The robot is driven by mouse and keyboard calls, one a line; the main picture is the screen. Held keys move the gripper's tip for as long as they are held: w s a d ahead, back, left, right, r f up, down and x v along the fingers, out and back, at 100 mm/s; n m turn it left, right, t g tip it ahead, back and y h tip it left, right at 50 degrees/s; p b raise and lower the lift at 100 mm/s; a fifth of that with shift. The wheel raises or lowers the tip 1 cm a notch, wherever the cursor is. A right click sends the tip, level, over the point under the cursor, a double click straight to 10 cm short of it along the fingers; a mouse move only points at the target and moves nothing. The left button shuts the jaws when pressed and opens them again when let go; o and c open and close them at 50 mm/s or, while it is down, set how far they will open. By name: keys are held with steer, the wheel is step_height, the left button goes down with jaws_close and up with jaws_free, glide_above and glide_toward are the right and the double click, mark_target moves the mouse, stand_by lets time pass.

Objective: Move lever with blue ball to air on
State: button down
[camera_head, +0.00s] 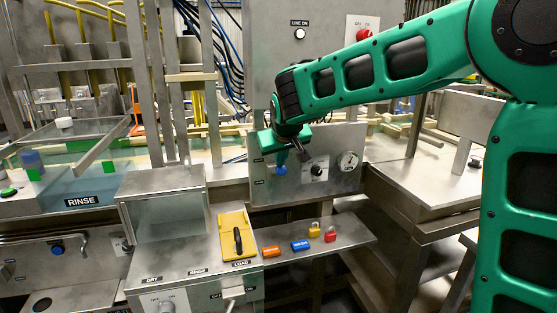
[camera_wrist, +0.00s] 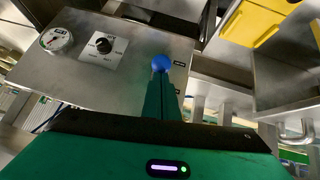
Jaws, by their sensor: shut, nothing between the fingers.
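The lever's blue ball (camera_head: 281,169) is on the left part of a steel control panel (camera_head: 330,183), beside two small dark labels that are too small to read. In the wrist view the ball (camera_wrist: 161,63) shows just beyond the tips of my shut, empty green fingers (camera_wrist: 162,88). In the head view my gripper (camera_head: 281,157) reaches down in front of the panel, its tips right at the ball. I cannot tell whether they touch it. The lever's stem is hidden.
A black selector knob (camera_head: 316,171) and a round gauge (camera_head: 348,161) sit right of the ball on the panel. Below is a shelf (camera_head: 345,237) with orange, blue, yellow and red items. A yellow plate (camera_head: 235,228) with a black handle lies at lower left.

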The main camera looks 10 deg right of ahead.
steer(key=shift+s+d+f, duration=0.1)
steer(key=shift+s+f, duration=0.55)
steer(key=shift+f, duration=0.15)
steer(key=shift+r, duration=0.1)
